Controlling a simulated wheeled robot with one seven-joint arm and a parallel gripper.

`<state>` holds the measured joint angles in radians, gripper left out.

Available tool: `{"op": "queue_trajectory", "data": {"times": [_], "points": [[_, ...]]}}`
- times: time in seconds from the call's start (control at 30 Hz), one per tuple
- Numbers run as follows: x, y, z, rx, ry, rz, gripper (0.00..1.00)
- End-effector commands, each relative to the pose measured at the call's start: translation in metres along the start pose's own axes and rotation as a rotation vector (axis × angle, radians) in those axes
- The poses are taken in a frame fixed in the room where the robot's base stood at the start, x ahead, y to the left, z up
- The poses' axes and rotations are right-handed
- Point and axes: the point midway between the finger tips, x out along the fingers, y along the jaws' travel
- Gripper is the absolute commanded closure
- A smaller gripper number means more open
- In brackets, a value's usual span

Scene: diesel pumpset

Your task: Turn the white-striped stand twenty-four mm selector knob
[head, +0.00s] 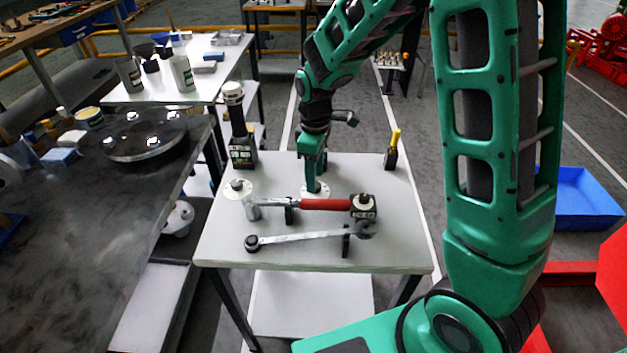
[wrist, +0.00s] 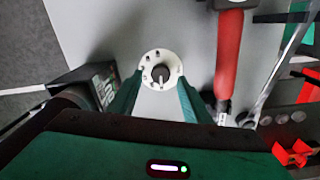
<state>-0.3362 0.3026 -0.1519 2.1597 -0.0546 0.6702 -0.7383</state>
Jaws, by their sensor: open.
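A dark round selector knob (wrist: 160,74) with a pale stripe sits in the middle of a white round dial plate (wrist: 149,56) marked with several dark spots. In the head view the same white plate (head: 306,195) shows at the middle of the small table, and its knob is mostly hidden by my gripper (head: 313,184). My gripper (wrist: 157,90) is open, its green fingers pointing down on either side of the knob, with no visible grip on it. Another white plate with a dark knob (head: 238,186) lies to the left.
A red-handled tool (head: 325,204) and a long wrench (head: 300,239) lie in front of the dial. A black labelled stand (head: 242,150) and a yellow-topped item (head: 393,150) stand farther back. The tabletop (head: 400,240) is bare at front right.

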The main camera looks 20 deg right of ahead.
Motion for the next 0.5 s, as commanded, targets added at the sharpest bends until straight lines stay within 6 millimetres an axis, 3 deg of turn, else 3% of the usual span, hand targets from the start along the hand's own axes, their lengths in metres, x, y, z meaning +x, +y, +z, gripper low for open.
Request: {"op": "queue_trajectory", "data": {"times": [0.2,0.5], "points": [[0.021,0.0,0.0,0.0,0.0,0.0,0.56],[0.025,0.0,0.0,0.0,0.001,0.0,0.56]]}}
